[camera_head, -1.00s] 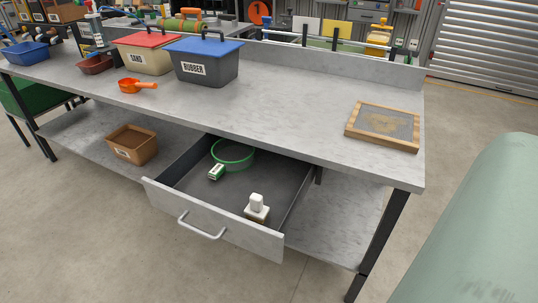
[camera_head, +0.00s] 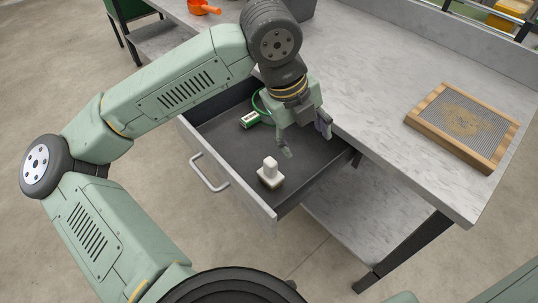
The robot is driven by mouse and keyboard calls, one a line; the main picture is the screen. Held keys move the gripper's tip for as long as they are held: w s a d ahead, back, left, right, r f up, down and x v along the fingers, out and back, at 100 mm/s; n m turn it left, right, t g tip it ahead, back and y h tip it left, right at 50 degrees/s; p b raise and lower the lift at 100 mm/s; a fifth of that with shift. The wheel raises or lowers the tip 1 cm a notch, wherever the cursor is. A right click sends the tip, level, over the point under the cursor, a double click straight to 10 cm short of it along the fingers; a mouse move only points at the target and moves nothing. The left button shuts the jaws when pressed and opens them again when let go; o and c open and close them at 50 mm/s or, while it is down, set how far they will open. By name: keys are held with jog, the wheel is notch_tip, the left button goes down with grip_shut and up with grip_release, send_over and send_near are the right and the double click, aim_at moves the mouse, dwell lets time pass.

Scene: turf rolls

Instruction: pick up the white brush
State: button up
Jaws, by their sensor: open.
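The white brush (camera_head: 270,174) stands in the open drawer (camera_head: 233,179), near its front right corner. It has a small white block-like handle on a wider pale base. My gripper (camera_head: 305,141) hangs over the drawer, above and to the right of the brush in the picture. Its fingers are spread apart and hold nothing. There is a gap between the fingers and the brush. No part of the brush is hidden by my arm.
A green-and-white item (camera_head: 251,119) with a green loop lies farther back in the drawer, partly behind my gripper. A wood-framed sieve (camera_head: 460,124) lies on the bench top (camera_head: 375,75). An orange scoop (camera_head: 203,7) is at the top. The drawer floor around the brush is clear.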

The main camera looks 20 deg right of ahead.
aim_at(269, 170)
jog(key=w+a+f+n+y, duration=0.1)
jog(key=a, duration=0.1)
jog(key=w+a+f+n+t+y, duration=0.1)
jog(key=f, duration=0.1)
jog(key=w+a+f+y, duration=0.1)
jog(key=w+a+y, duration=0.1)
jog(key=shift+a+f+n, duration=0.35)
jog(key=shift+f+n, duration=0.05)
notch_tip(269, 170, down, 4)
jog(key=shift+w+r+p, duration=0.1)
jog(key=shift+w+p, duration=0.05)
jog(key=shift+p, duration=0.25)
jog(key=shift+w+d+f+p, duration=0.15)
jog(key=shift+f+p, duration=0.4)
jog(key=shift+f, duration=1)
jog(key=shift+w+f+p, duration=0.1)
jog(key=shift+f+p, duration=0.4)
jog(key=shift+f, duration=1)
jog(key=shift+c, duration=0.2)
jog(key=c, duration=1.2)
